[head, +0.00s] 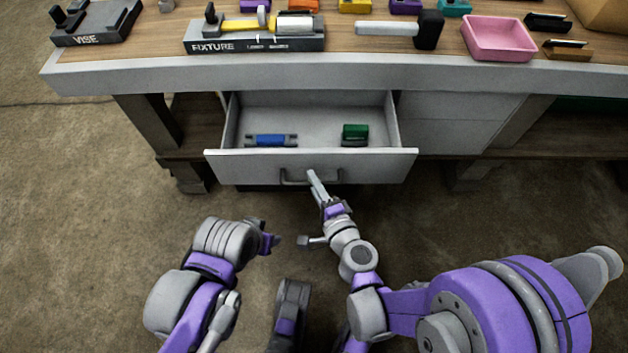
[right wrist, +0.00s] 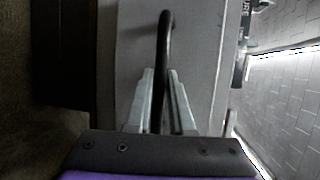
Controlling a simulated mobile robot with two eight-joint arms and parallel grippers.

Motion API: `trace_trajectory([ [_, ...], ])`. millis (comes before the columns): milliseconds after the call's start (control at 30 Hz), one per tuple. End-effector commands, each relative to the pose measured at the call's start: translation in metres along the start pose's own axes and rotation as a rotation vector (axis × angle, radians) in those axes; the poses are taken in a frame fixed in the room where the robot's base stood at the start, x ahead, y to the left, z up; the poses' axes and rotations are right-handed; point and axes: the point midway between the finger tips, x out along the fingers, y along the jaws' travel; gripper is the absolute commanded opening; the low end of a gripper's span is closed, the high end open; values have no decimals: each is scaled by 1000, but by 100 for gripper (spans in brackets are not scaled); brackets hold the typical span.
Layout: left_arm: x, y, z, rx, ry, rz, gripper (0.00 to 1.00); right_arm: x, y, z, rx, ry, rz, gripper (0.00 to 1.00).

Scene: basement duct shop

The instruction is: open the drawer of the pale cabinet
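The pale cabinet (head: 460,108) is under the workbench. Its drawer (head: 232,166) stands pulled out toward me, with the inside showing. A blue item (head: 270,140) lies in the drawer on the left and a green item (head: 355,133) on the right. The dark bar handle (head: 290,182) is on the drawer front. My right gripper (head: 311,175) is at the handle. In the right wrist view its two fingers (right wrist: 161,76) lie close on both sides of the handle bar (right wrist: 166,35). My left gripper (head: 272,241) hangs low over the floor, left of my right arm; its fingers are unclear.
The bench top (head: 150,50) overhangs the drawer. On it are a vise (head: 98,22), a fixture (head: 250,44), a hammer (head: 400,28) and a pink tray (head: 498,55). A wooden bench leg (head: 150,122) stands left of the drawer. The floor at left is clear.

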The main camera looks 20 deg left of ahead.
Motion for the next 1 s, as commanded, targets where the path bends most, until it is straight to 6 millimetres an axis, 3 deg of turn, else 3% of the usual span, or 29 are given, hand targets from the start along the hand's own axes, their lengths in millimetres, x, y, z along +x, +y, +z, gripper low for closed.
trace_trajectory([
  [33,0,0,0,0,0,0,50,0,0,0,0,0,0,32],
  [133,0,0,0,0,0,0,50,0,0,0,0,0,0,47],
  [467,0,0,0,0,0,0,50,-3,0,0,0,0,0,47],
  [567,-2,0,0,0,0,0,50,-14,0,0,-1,0,0,47],
  [767,-6,0,-1,0,1,0,50,-54,-1,-1,-1,2,0,47],
  [1000,5,0,1,0,-1,0,50,-93,1,-1,0,1,0,47],
])
